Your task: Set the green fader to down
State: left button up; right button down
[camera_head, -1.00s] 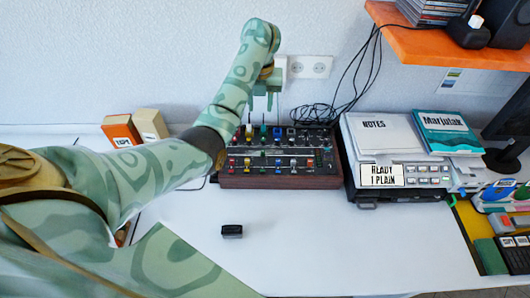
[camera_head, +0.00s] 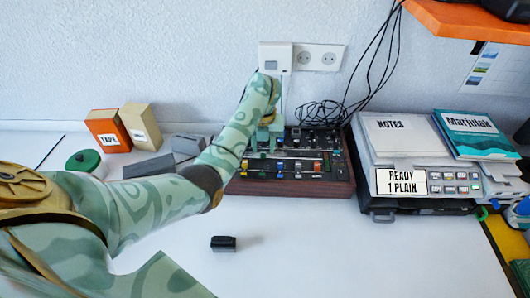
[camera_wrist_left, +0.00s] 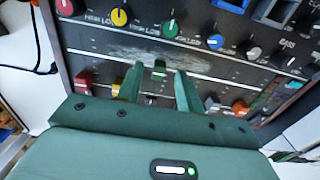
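The mixer (camera_head: 290,187) is a dark panel with a reddish-brown front, standing against the back wall. In the left wrist view, the green fader (camera_wrist_left: 159,67) is a small green cap, higher in the picture than the red fader (camera_wrist_left: 83,83) and the blue fader (camera_wrist_left: 211,101). My left gripper (camera_wrist_left: 158,78) is open, with one finger on each side of the green fader and a gap on both sides. In the head view, my left gripper (camera_head: 262,142) is over the left part of the mixer. My right gripper is not in view.
A row of coloured knobs, including a green knob (camera_wrist_left: 170,28), lies above the faders. A black block (camera_head: 223,243) lies on the white table in front. Black cables (camera_head: 322,112) lie behind.

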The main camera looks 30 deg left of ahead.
aim_at(263, 166)
pick_arm(q)
jog(key=shift+f, duration=0.8)
grip_shut()
jog(key=s+p, duration=0.1)
jog(key=s+d+p, duration=0.2)
jog(key=shift+r, duration=0.35)
jog(key=shift+s+d+f, duration=0.1)
jog(key=shift+s, duration=0.2)
jog(key=shift+f, duration=0.15)
grip_release()
